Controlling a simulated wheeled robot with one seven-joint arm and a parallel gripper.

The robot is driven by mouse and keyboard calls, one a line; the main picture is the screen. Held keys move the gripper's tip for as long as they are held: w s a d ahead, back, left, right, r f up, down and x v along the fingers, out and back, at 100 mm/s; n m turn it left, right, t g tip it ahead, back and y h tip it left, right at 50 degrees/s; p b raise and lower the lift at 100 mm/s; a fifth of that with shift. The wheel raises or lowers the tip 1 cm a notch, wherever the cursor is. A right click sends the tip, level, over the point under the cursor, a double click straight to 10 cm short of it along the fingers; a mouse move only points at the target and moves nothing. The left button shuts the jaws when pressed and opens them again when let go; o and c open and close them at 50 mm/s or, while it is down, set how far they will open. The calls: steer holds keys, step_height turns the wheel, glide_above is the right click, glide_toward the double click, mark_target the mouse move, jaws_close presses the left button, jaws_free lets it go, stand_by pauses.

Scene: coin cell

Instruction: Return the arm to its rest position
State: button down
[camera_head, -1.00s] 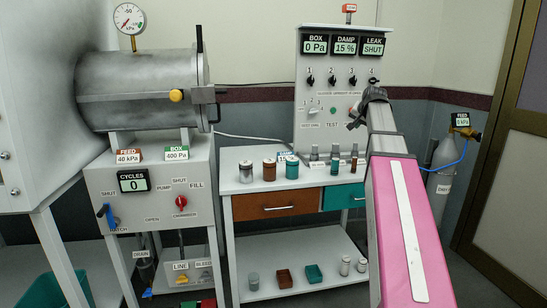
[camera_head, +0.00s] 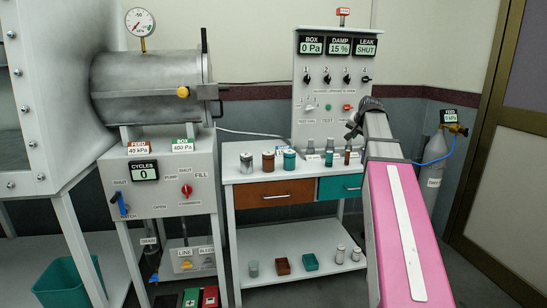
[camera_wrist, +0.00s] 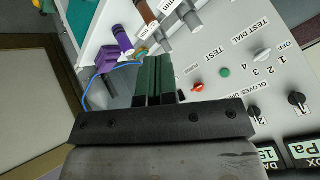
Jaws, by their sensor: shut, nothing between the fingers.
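My arm, with a pink link, reaches up the right side of the head view. Its end, my gripper (camera_head: 353,129), shows dark and small in front of the right edge of the grey test panel (camera_head: 310,120). In the wrist view, my gripper's dark green fingers (camera_wrist: 153,78) lie together, shut with nothing between them. The panel (camera_wrist: 235,85) fills the right of the wrist view, upside down, with a red knob (camera_wrist: 198,87) just right of the fingers. I cannot tell the exact gap between the fingers and the panel.
A white bench (camera_head: 250,178) with bottles and two drawers stands under the panel. A metal chamber (camera_head: 150,85) on a control stand is at left. A grey gas cylinder (camera_head: 434,160) with a blue hose stands at right, near a brown-framed door (camera_head: 490,110). Floor shows between them.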

steer(key=s+a+f+n+g, duration=0.1)
steer(key=s+a+f, duration=0.1)
steer(key=f, duration=0.5)
steer(key=s+a+f+g, duration=0.1)
steer(key=s+a+f, duration=0.2)
steer(key=f, duration=0.5)
steer(key=s+a+f+n+g, duration=0.1)
steer(key=s+a+f+g, duration=0.1)
steer(key=s+f, duration=0.6)
steer(key=s+a+f+n+g, duration=0.2)
steer(key=s+a+f, duration=0.2)
steer(key=s+f, duration=0.4)
steer(key=s+a+f+n+g, duration=0.2)
steer(key=s+f, duration=0.5)
steer(key=f, duration=0.6)
steer(key=shift+s+a+f+h, duration=0.3)
steer(key=shift+s+a+h, duration=0.1)
steer(key=shift+a, duration=0.45)
